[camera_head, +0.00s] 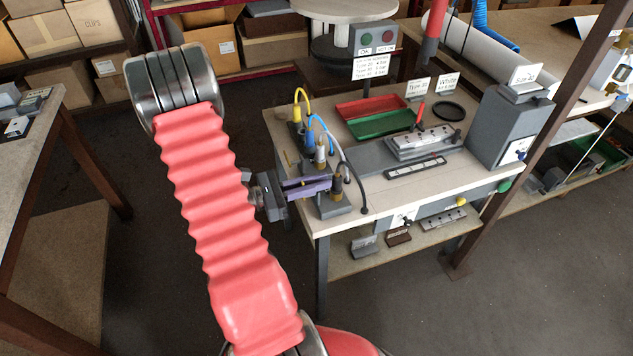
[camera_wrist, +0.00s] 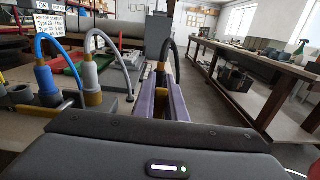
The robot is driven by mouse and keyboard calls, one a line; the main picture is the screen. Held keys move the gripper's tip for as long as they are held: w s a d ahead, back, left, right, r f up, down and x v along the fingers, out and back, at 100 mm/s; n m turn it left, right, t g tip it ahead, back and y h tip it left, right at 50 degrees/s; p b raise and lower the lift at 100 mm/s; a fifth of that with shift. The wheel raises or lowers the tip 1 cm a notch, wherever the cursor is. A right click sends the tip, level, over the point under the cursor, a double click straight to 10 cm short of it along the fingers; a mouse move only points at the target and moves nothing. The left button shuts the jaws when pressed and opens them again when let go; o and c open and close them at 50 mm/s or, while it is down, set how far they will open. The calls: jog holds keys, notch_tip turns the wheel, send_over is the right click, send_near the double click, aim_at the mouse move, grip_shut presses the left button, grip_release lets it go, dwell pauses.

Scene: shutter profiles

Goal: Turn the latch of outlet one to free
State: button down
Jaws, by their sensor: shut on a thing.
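My gripper (camera_head: 324,188), with purple fingers, reaches over the left front edge of the white-topped bench. It is shut around the brass-coloured fitting (camera_head: 337,184) at the foot of a black hose, which also shows between the fingers in the wrist view (camera_wrist: 161,76). The fingers hide part of this fitting, and I cannot make out a latch or its setting. Behind it stand the grey connector (camera_head: 320,152), the blue connector (camera_head: 309,132) and the yellow connector (camera_head: 296,112). No outlet number is legible.
On the bench are a red tray (camera_head: 370,105), a green tray (camera_head: 380,124), a grey fixture (camera_head: 421,141) and a grey box (camera_head: 508,125). The hoses arch up close to my gripper. The floor left of the bench is clear.

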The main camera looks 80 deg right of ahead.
jog(key=shift+f, duration=0.1)
jog(key=c, duration=1.8)
grip_release()
jog(key=shift+w, duration=0.1)
jog(key=v, duration=1.3)
jog(key=shift+w+a, duration=0.15)
jog(key=shift+w, duration=0.2)
